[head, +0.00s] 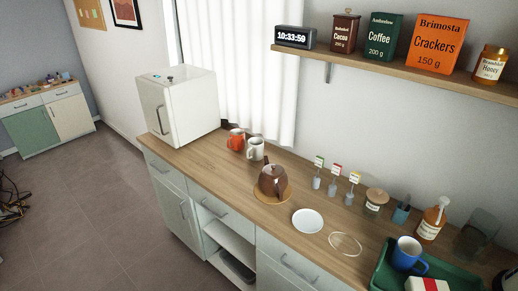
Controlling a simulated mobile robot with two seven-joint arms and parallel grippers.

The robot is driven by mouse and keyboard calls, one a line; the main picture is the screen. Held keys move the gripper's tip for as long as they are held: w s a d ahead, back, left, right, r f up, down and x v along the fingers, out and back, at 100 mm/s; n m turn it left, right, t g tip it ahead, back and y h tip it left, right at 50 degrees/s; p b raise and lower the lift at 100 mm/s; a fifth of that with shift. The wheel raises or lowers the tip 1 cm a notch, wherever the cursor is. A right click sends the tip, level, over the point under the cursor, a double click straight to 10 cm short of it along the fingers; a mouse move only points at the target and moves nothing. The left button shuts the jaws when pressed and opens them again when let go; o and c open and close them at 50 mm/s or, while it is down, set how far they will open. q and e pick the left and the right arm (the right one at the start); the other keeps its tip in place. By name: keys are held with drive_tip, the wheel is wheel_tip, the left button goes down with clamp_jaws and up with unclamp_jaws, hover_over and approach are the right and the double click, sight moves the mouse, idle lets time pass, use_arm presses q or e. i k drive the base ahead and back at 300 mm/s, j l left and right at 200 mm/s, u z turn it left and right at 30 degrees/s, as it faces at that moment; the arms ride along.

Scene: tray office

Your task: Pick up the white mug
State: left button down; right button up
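The white mug (255,149) stands upright on the wooden counter (208,161), beside and to the right of an orange-red mug (236,140). The two mugs are close together; I cannot tell whether they touch. A brown teapot (272,181) on a round wooden mat stands in front of the white mug, a little to its right. Neither of my grippers is in view.
A white box-shaped appliance (180,103) stands at the counter's left end. A wall shelf (400,68) hangs above. Floor at left is mostly clear.

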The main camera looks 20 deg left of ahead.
sight(255, 152)
drive_tip(key=i+j, duration=0.1)
drive_tip(key=j, duration=0.3)
drive_tip(key=i+j+u, duration=0.15)
drive_tip(key=j, duration=0.25)
drive_tip(key=i+j, duration=0.15)
drive_tip(key=j, duration=0.25)
drive_tip(key=i+j+u, duration=0.15)
drive_tip(key=j, duration=0.25)
drive_tip(key=i+j, duration=0.15)
drive_tip(key=j, duration=0.25)
